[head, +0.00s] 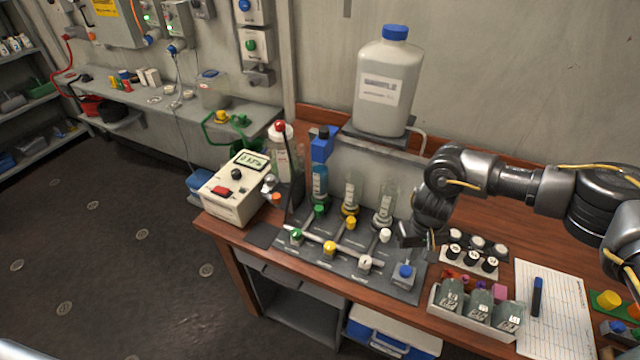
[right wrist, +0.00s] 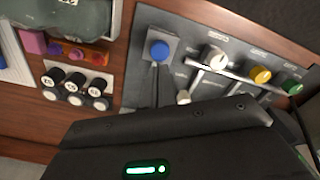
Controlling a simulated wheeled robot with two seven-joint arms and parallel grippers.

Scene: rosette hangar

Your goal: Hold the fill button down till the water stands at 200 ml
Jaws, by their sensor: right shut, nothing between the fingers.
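A blue button (head: 406,271) on a square grey base sits at the front right corner of the dark dispensing panel (head: 345,277). It also shows in the right wrist view (right wrist: 159,50). Clear measuring cylinders (head: 385,203) stand in a row behind the knobs; the leftmost (head: 320,183) looks blue. Their graduations and water levels are too small to read. My right gripper (head: 410,240) is shut and empty, just behind and above the blue button. In the right wrist view its closed fingertips (right wrist: 161,84) point towards the button, with no clear contact. My left gripper is out of view.
A large white tank (head: 387,85) with a blue cap stands above the panel. Green, yellow (head: 330,248) and white knobs line the panel. Black-capped vials (head: 472,252), a tray of pouches (head: 475,312) and a paper sheet (head: 553,310) lie right of it. A meter box (head: 234,188) stands left.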

